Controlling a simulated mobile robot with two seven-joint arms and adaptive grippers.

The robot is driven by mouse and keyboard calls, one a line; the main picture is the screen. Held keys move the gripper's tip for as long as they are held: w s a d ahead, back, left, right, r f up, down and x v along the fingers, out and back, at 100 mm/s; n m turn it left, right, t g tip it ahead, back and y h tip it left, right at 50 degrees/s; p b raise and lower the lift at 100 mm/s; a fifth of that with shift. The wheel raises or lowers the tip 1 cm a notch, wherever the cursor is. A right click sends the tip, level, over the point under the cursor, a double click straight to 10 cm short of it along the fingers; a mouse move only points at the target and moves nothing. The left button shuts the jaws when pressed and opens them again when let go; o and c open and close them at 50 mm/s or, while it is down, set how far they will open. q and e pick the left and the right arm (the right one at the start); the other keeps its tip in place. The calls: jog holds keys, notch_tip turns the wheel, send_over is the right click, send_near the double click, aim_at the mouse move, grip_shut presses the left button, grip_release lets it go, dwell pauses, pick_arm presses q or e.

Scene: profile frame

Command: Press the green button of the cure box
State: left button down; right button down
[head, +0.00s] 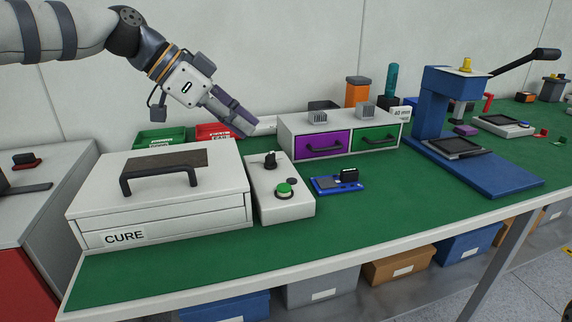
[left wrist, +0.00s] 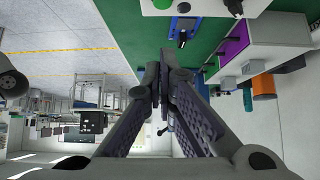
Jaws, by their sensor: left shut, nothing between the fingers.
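The white cure box (head: 190,212) stands at the left of the green bench, with a dark-topped handle and a CURE label. Its control box (head: 290,208) is joined at its right side and carries a round green button (head: 284,188) and a black knob (head: 270,160). The green button also shows at the top edge of the left wrist view (left wrist: 162,4). My left gripper (head: 250,131) is shut and empty. It hangs in the air above and behind the control box, apart from the button. My right gripper is in neither view.
A blue circuit board (head: 338,184) lies right of the control box. Behind it stands a unit with a purple drawer (head: 322,144) and a green drawer (head: 376,138). Red and green bins (head: 160,138) sit behind the cure box. A blue press (head: 440,110) stands farther right. The front bench strip is clear.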

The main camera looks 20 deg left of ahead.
aim_at(281, 188)
pick_arm(q)
jog(key=shift+s+f, duration=0.1)
jog(key=shift+f, duration=0.05)
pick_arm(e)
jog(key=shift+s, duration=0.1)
